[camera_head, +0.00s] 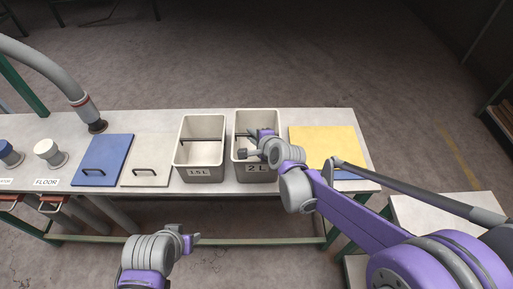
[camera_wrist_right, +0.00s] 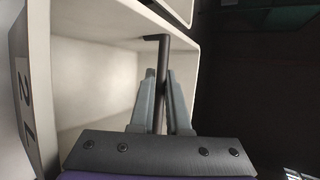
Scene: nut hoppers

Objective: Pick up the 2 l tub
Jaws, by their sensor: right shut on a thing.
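The 2 l tub (camera_head: 241,178) is a pale, open box with a "2 L" label on its front wall, standing on the white table. In the right wrist view, the tub's pale wall (camera_wrist_right: 90,85) fills the left half, with the label at the far left. A dark bar (camera_wrist_right: 162,60) crosses the tub's opening. My right gripper (camera_head: 256,136) reaches into the top of the tub, and its grey fingers (camera_wrist_right: 163,85) are shut on the bar from both sides. My left gripper (camera_head: 193,239) is empty in front of the table; its finger gap is too small to judge.
The 1.5 L tub (camera_head: 199,173) stands close on the left. Further left are a pale lid (camera_head: 147,153) and a blue lid (camera_head: 103,152) with handles, and a hose (camera_head: 78,93). A yellow panel (camera_head: 325,142) lies at right. The floor behind the table is clear.

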